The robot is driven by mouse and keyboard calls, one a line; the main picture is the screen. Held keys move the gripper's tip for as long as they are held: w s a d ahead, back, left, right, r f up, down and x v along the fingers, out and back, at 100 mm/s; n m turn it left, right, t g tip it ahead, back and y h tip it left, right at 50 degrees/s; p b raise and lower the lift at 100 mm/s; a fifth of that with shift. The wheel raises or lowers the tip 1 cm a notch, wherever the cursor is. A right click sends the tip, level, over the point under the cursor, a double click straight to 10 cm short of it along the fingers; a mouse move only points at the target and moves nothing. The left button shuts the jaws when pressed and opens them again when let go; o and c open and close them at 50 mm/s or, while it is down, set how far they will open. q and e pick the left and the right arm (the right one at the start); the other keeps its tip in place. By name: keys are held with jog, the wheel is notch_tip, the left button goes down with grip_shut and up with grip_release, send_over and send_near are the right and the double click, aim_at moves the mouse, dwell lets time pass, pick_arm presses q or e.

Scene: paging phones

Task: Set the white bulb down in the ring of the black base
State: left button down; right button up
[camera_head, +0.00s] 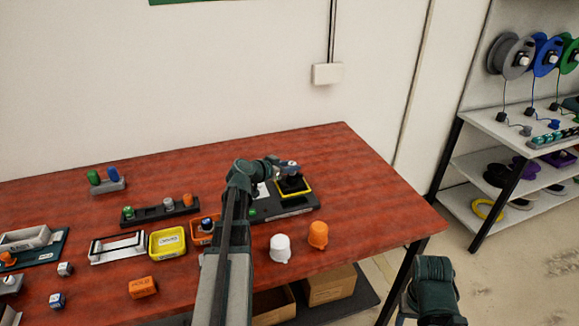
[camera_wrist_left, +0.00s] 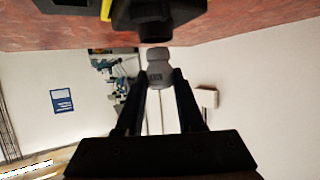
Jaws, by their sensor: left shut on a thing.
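My left gripper (camera_head: 288,168) reaches over the far right part of the table. The black base (camera_head: 292,187) stands in a yellow-rimmed tray on a dark board. It also shows in the left wrist view (camera_wrist_left: 150,12), with its dark ring (camera_wrist_left: 155,35) close to the bulb's end. I cannot tell whether bulb and ring touch. My right arm shows at the lower right, but its fingers do not.
A white knob-shaped piece (camera_head: 280,249) and an orange one (camera_head: 318,236) stand near the front edge. A yellow tray (camera_head: 168,243), an orange block (camera_head: 142,287) and a dark rack (camera_head: 160,213) lie to the left. A shelf (camera_head: 520,135) stands beyond the table at right.

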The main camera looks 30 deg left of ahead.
pick_arm(q)
jog(key=shift+f+b, duration=0.45)
jog(key=shift+f, duration=0.1)
dwell(1.1)
jog(key=shift+f+b, duration=0.3)
jog(key=shift+f, duration=0.05)
jog(key=shift+f+b, duration=0.35)
jog(key=shift+b, duration=0.05)
dwell(0.9)
jog(key=shift+c, duration=2.2)
grip_release()
